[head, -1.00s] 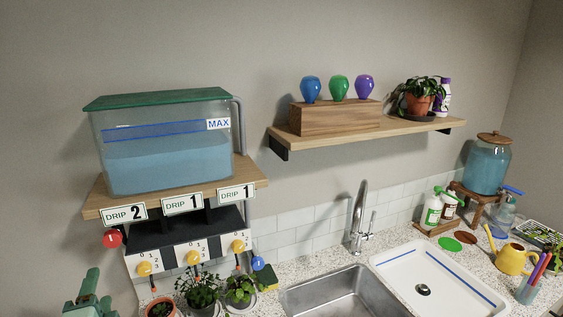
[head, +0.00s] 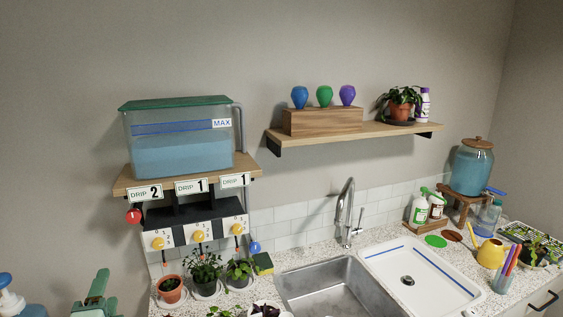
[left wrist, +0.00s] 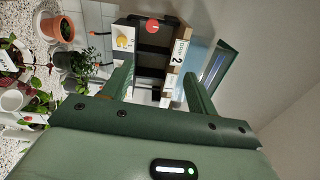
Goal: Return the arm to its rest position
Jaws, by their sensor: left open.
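My left gripper (head: 97,288) shows green at the bottom left of the head view, in front of the bare wall and left of the potted plants. In the left wrist view its two fingers (left wrist: 160,82) stand apart with nothing between them. Beyond them are the drip station's panel with a yellow knob (left wrist: 122,41) and a red knob (left wrist: 153,26). The gripper touches nothing that I can see. My right gripper is in neither view.
The water tank (head: 178,142) stands on a wooden shelf above the knob panel (head: 196,233). Below are potted plants (head: 170,289) on the speckled counter. A blue-topped item (head: 8,282) is cut off at the left edge. The sink (head: 335,289) lies to the right.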

